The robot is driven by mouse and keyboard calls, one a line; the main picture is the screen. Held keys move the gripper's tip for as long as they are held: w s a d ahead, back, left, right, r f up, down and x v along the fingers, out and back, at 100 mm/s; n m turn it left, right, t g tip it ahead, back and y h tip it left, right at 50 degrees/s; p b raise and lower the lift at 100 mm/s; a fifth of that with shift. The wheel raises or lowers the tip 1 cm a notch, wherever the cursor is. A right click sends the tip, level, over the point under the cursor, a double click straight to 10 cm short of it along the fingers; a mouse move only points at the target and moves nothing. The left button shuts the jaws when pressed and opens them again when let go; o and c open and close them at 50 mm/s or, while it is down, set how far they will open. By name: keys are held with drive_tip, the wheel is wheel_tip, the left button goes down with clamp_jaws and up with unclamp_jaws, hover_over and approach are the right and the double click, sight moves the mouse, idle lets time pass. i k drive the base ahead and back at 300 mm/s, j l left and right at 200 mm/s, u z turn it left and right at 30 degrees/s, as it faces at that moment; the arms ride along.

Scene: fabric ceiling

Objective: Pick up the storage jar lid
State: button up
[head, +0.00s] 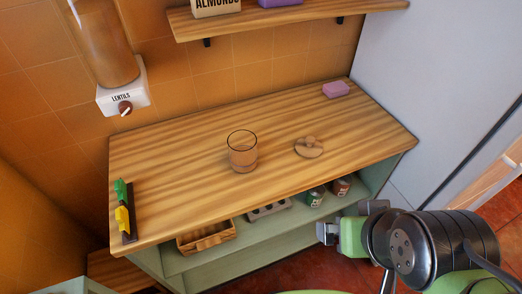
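The storage jar lid (309,148) is a round wooden disc with a small knob on top. It lies on the wooden counter, right of the middle. An open glass jar (242,152) stands upright to its left, apart from it. My gripper (326,233) is at the lower right, in front of the counter's front edge and well short of the lid in the picture. Its fingers are small and partly hidden by my arm, so I cannot see whether they are apart.
A purple block (336,90) lies at the counter's back right. A dark rack with green and yellow clips (124,211) is at the left. A lentil dispenser (121,99) and a shelf (284,18) hang above. Cans and a wooden basket (206,237) sit below the counter.

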sight(308, 146)
drive_tip(key=i+u, duration=0.1)
drive_tip(key=u, duration=0.35)
drive_tip(key=i+l+u, duration=0.1)
drive_tip(key=u, duration=0.3)
drive_tip(key=l+u, duration=0.2)
drive_tip(key=u, duration=0.25)
